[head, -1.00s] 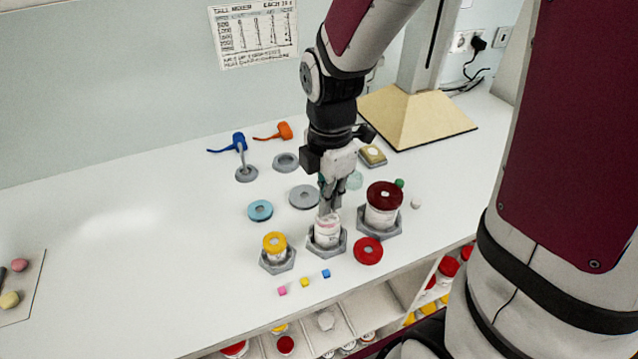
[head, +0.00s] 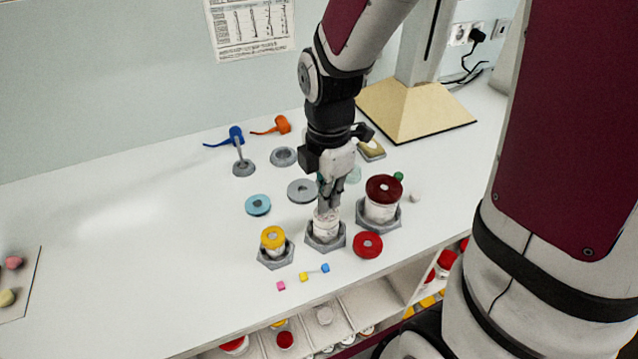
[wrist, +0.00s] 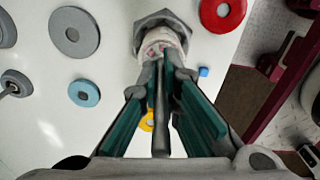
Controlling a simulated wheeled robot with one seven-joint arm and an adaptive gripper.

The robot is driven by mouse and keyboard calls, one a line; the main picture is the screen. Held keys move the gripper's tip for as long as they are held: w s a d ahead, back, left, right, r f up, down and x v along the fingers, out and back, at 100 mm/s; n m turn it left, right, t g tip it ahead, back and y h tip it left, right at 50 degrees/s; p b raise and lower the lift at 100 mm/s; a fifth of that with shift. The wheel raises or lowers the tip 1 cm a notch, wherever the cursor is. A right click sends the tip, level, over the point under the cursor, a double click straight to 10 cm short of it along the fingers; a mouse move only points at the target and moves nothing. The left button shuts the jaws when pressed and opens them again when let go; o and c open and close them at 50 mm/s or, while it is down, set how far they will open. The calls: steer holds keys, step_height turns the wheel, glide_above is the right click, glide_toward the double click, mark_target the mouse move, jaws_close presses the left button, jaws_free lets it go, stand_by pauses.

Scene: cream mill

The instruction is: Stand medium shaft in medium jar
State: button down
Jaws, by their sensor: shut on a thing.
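The medium jar (head: 326,226) is white and stands upright in a grey hexagonal holder (head: 326,245), between a smaller and a larger jar. My gripper (head: 328,205) points down directly over its mouth, with the fingertips at the rim. In the wrist view, the fingers (wrist: 163,72) are shut on a thin grey rod, the medium shaft (wrist: 160,115). The shaft runs between the fingers towards the jar (wrist: 160,38). The fingers hide its far end, so I cannot tell how deep it is in the jar.
The small jar with a yellow lid (head: 273,238) stands left, the large jar with a dark red lid (head: 383,190) right. A red ring (head: 367,245), blue ring (head: 258,205) and grey disc (head: 302,190) lie nearby. Small cubes lie near the front edge. The table's left is mostly clear.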

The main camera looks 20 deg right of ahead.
steer(key=shift+f, duration=0.25)
stand_by(0.4)
steer(key=shift+f+b, duration=0.55)
steer(key=shift+f, duration=0.25)
steer(key=c, duration=1.7)
jaws_free()
steer(key=shift+r, duration=0.1)
steer(key=o, duration=0.6)
steer(key=shift+r+p, duration=2.65)
steer(key=shift+r, duration=0.85)
steer(key=shift+r, duration=0.1)
